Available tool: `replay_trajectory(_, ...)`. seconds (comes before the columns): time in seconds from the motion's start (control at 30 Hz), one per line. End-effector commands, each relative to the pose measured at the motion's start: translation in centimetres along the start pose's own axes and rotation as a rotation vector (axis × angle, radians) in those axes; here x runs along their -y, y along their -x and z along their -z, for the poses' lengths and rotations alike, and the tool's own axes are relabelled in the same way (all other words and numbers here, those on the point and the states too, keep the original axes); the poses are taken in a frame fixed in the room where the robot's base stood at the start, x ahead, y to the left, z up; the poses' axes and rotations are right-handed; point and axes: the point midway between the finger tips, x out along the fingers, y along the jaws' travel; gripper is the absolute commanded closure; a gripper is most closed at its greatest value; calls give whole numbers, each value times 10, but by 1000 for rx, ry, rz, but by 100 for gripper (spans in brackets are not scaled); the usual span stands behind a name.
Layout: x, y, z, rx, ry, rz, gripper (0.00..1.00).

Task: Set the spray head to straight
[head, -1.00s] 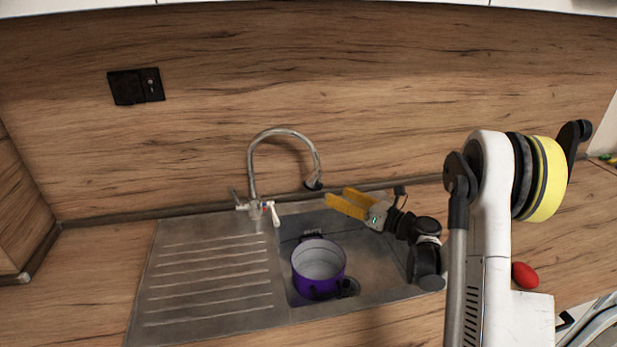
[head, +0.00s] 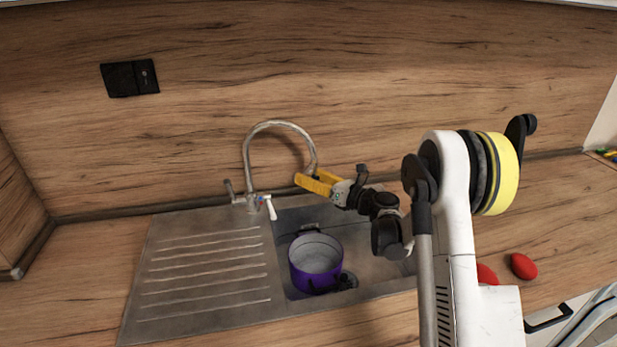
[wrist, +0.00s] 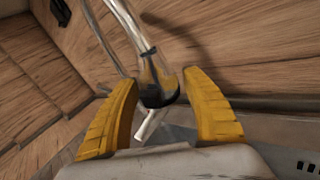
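The tap (head: 250,165) has a tall curved metal spout over the sink. Its dark-tipped spray head (wrist: 158,92) shows in the wrist view, hanging between the two yellow fingers of my gripper (wrist: 163,108). Gaps show between the head and both fingers, so the gripper is open around it. In the head view my gripper (head: 318,183) is at the spout's end and hides the spray head. A white-tipped tap lever (head: 270,208) is at the tap's base; a white handle (wrist: 150,124) also shows behind the spray head in the wrist view.
A purple pot (head: 316,263) stands in the sink basin below my gripper. The ribbed drainboard (head: 200,275) to the left is clear. A red object (head: 523,266) lies on the counter at right. The wooden splashback (head: 400,80) rises close behind the tap.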

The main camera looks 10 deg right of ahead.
Motion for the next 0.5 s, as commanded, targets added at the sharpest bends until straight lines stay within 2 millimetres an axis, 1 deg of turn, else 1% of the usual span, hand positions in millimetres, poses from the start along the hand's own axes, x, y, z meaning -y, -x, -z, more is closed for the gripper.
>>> replay_trajectory(0.03, 0, 0, 0, 0, 0, 0, 63)
replay_trajectory(0.07, 0, 0, 0, 0, 0, 0, 72)
replay_trajectory(0.1, 0, 0, 0, 0, 0, 0, 84)
replay_trajectory(0.13, 0, 0, 0, 0, 0, 0, 91)
replay_trajectory(0.37, 0, 0, 0, -4, 3, 1, 91)
replay_trajectory(0.5, 1, 4, -4, -77, 52, 21, 92)
